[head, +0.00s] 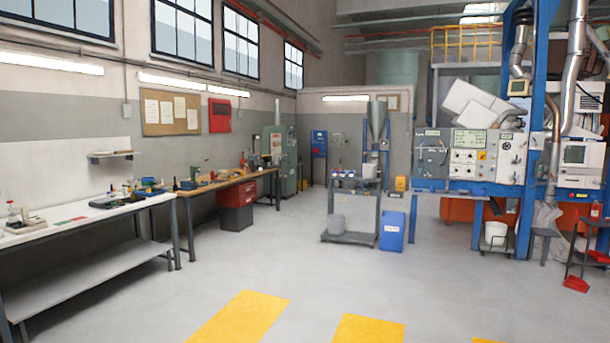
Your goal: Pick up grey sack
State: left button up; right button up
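No sack can be made out for certain from here. A pale grey, baggy shape (547,218) hangs or stands low by the blue frame at the right; it is too small to tell whether it is a sack. Pale, tilted, block-like shapes (474,104) lie piled above the control panels, and I cannot tell what they are. Neither of my grippers is in the head view.
A white bench (75,212) and a wooden workbench (225,181) line the left wall. A cart (352,238) and a blue bin (392,231) stand mid-room. A blue-framed machine (525,212) fills the right. The grey floor with yellow markings (240,315) is clear.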

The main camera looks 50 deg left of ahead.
aim_at(369, 170)
jog(key=u, duration=1.15)
jog(key=i, duration=5.05)
jog(key=i+j, duration=0.1)
jog(key=i, duration=4.95)
jog(key=l+z, duration=0.05)
jog(key=l, duration=0.05)
